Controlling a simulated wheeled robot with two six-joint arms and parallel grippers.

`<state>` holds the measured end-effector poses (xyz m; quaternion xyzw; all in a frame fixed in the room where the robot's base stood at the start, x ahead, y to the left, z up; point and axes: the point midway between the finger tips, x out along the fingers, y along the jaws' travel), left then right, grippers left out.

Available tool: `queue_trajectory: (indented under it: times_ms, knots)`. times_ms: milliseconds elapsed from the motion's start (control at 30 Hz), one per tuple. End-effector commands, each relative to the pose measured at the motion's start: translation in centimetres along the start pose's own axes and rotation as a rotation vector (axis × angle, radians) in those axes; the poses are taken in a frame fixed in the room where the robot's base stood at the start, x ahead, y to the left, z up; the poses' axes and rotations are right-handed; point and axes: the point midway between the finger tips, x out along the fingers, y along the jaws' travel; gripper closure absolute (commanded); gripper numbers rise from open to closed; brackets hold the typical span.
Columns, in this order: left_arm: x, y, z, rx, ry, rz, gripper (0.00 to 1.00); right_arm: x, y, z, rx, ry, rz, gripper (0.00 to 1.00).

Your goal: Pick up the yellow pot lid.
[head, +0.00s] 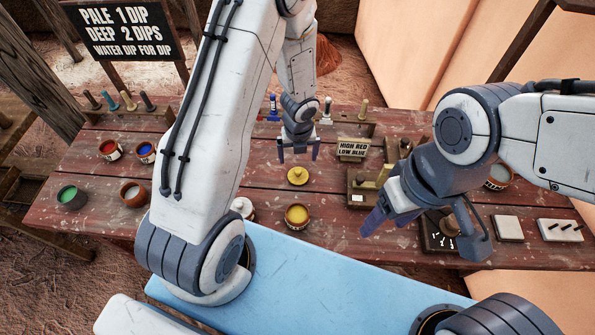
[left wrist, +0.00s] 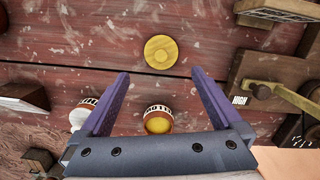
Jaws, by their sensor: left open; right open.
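The yellow pot lid (head: 298,176) is a round disc with a small knob, lying on the red-brown plank table. It also shows in the left wrist view (left wrist: 160,52), just beyond and between my fingertips. My left gripper (head: 298,152) is open and empty, with its fingers apart, behind the lid in the head view. Nothing touches the lid. A pot with yellow contents (head: 296,217) stands uncovered in front of the lid. My right gripper (head: 374,221) is open over the right front of the table, seen from the side; no object shows in it.
A white pot (head: 243,208) stands left of the yellow pot. Red (head: 110,149) and blue (head: 146,152) pots are at the left. The planks around the lid are clear.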

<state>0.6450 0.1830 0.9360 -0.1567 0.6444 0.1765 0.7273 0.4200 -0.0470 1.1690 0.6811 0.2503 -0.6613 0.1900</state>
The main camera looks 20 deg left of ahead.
Motion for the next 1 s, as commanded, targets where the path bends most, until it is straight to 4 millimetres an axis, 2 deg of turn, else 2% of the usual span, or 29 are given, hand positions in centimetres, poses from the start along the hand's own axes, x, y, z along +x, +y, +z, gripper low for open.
queue_trajectory:
  times_ms: [233,533,800,1000]
  knots:
    - [4.1,0.0,-0.1,0.002,0.000,0.000,0.00,3.2,0.2,0.2,-0.001,0.000,0.000,0.36]
    - [6.2,-0.1,-0.1,0.000,0.000,0.000,0.00,4.7,0.3,0.3,-0.003,0.000,0.000,0.36]
    - [10.0,-0.2,-0.1,0.000,0.000,0.000,0.00,7.6,0.6,0.4,-0.003,0.000,0.000,0.36]
    - [10.1,-0.2,0.0,0.000,0.000,0.000,0.00,7.6,0.6,0.4,-0.003,0.000,0.000,0.36]
